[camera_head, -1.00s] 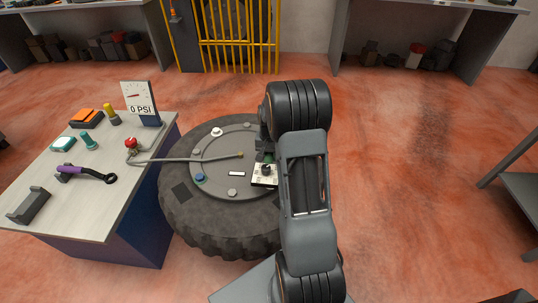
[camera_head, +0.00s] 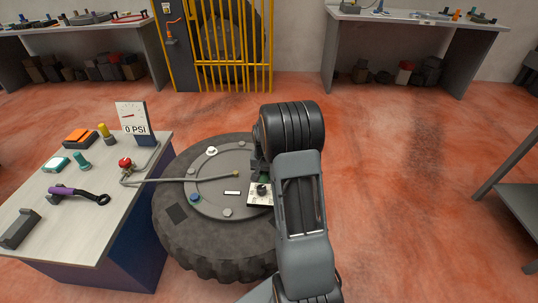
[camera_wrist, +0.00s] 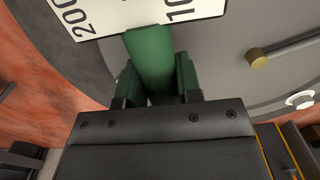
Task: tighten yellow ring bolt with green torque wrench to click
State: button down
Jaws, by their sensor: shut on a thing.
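My gripper (camera_wrist: 155,88) is shut on the green handle (camera_wrist: 150,55) of the torque wrench, seen close up in the wrist view. A white plate (camera_wrist: 130,14) with black numbers, among them 200 and 100, sits at the wrench's far end. In the head view this plate (camera_head: 257,197) lies over the right part of the wheel's grey hub, with a dark round knob on it. My arm hides much of the gripper and wrench there. I see no yellow ring bolt; one under the plate or behind my arm would be hidden.
The big tire (camera_head: 200,250) lies flat, its hub bearing a white-ringed bolt (camera_head: 211,151) and a blue one (camera_head: 195,197). A brass-tipped hose (camera_head: 190,178) crosses it from the left table (camera_head: 60,222). A purple-handled wrench (camera_head: 75,193) lies on that table.

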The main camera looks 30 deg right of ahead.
jog(key=shift+w+a+r+m, duration=0.1)
jog(key=shift+w+a+m, duration=1)
jog(key=shift+w, duration=0.15)
dwell(0.8)
jog(key=shift+w+a+m, duration=0.45)
jog(key=shift+w+m, duration=0.05)
jog(key=shift+w, duration=0.2)
jog(key=shift+w+a+m, duration=0.45)
jog(key=shift+w+m, duration=0.05)
jog(key=shift+w, duration=0.2)
dwell(1.1)
jog(key=shift+w+a+m, duration=0.25)
jog(key=shift+w+m, duration=0.2)
jog(key=shift+w, duration=0.15)
jog(key=shift+w+a+m, duration=0.25)
jog(key=shift+w+m, duration=0.15)
jog(key=shift+w, duration=0.25)
jog(key=shift+w+a+m, duration=0.25)
jog(key=shift+w+m, duration=0.2)
jog(key=shift+w, duration=0.15)
dwell(1.0)
jog(key=shift+s+d+n, duration=0.1)
jog(key=shift+s+n, duration=0.2)
jog(key=shift+s, duration=0.05)
